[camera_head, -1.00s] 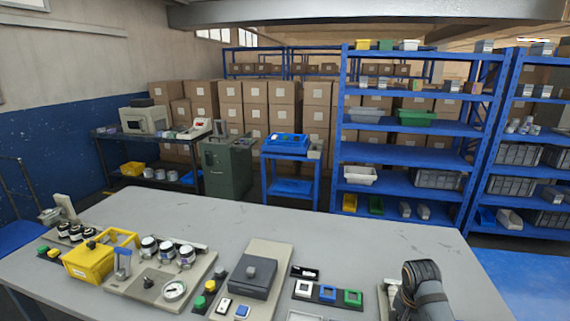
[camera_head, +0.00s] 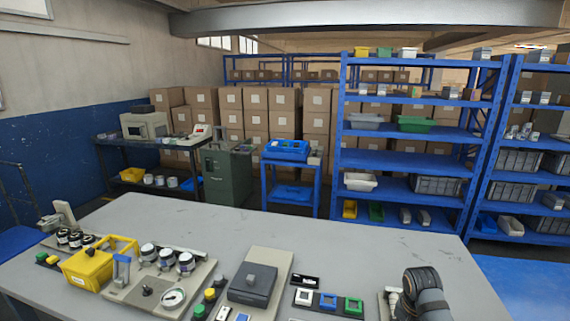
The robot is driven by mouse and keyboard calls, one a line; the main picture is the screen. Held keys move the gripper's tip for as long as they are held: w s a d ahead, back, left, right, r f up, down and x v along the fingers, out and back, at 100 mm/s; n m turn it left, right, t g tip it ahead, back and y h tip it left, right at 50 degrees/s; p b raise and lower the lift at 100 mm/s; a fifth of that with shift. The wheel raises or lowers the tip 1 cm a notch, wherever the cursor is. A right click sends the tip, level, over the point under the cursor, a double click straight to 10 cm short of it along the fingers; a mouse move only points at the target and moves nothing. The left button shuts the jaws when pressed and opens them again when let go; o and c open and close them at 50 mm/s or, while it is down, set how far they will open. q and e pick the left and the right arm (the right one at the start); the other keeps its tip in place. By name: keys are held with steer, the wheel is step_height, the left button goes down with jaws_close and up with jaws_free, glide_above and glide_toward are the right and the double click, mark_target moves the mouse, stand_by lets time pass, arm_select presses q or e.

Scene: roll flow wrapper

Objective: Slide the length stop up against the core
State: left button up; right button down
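I cannot pick out the length stop or the core for certain. A dark, ribbed, rounded object (camera_head: 422,282) stands at the right front of the table, cut off by the bottom edge. A pale piece (camera_head: 387,304) shows at its left side. It is unclear whether the dark object is a roll with its core or a link of my own arm. Neither of my grippers is in view.
The grey table (camera_head: 330,238) has a clear back half. Along its front stand a yellow bin (camera_head: 86,269), a board with jars and a gauge (camera_head: 173,298), a dark box (camera_head: 253,283) and coloured square pieces (camera_head: 328,294). Blue shelves (camera_head: 405,160) stand behind.

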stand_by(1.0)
steer(key=shift+p, duration=0.3)
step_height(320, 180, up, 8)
steer(key=p, duration=1.1)
stand_by(0.5)
